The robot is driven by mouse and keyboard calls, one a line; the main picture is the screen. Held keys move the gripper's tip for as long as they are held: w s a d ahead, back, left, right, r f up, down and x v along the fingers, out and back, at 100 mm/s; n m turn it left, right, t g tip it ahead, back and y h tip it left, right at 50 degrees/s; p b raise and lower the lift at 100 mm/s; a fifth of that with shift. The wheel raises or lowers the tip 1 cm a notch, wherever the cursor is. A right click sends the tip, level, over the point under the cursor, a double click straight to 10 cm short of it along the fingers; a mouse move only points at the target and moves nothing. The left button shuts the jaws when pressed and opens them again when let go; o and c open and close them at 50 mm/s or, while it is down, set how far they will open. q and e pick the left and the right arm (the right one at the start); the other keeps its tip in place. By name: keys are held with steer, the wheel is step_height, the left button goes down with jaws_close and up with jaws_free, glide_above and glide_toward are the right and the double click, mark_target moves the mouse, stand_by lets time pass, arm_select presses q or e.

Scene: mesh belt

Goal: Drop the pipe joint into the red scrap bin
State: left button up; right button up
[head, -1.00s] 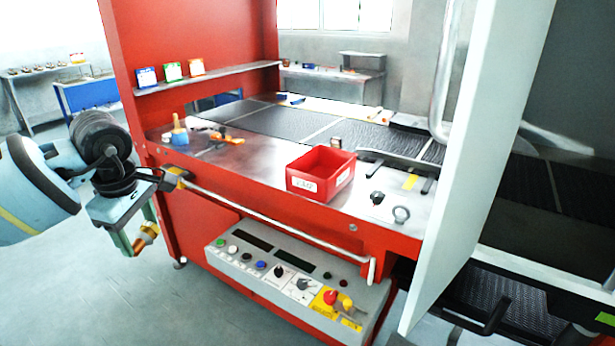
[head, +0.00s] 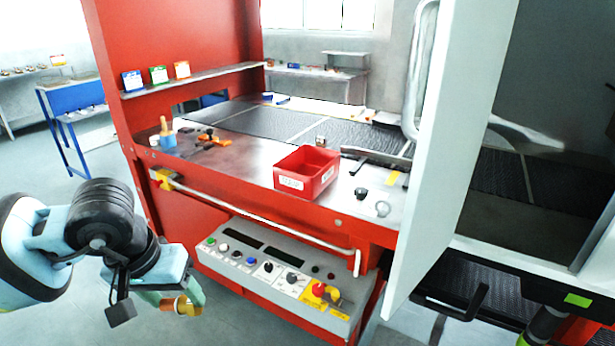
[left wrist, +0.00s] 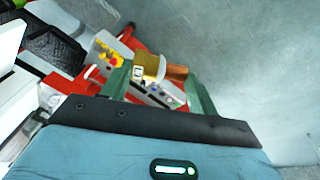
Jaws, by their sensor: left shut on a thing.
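The pipe joint (head: 185,306) is a small copper and brass piece at the lower left of the head view. My left gripper (head: 180,297) is shut on it and holds it in the air in front of the red machine, lower than the work surface. In the left wrist view the pipe joint (left wrist: 168,74) sits between the green fingers. The red scrap bin (head: 322,183) is an open box with a white label. It stands on the metal work surface near its front edge, right of and apart from the gripper. My right gripper does not show.
A rail (head: 262,221) runs along the machine's front edge. Below it is a control panel (head: 262,252) with buttons and a red knob. A tall pale door (head: 455,150) stands open right of the bin. A blue pot (head: 168,140) and small tools lie left on the work surface (head: 235,155).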

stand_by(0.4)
arm_select(q)
steer(key=s+f, duration=0.2)
steer(key=f, duration=0.8)
steer(key=s+f, duration=0.2)
steer(key=f, duration=0.9)
steer(key=shift+f+b, duration=0.3)
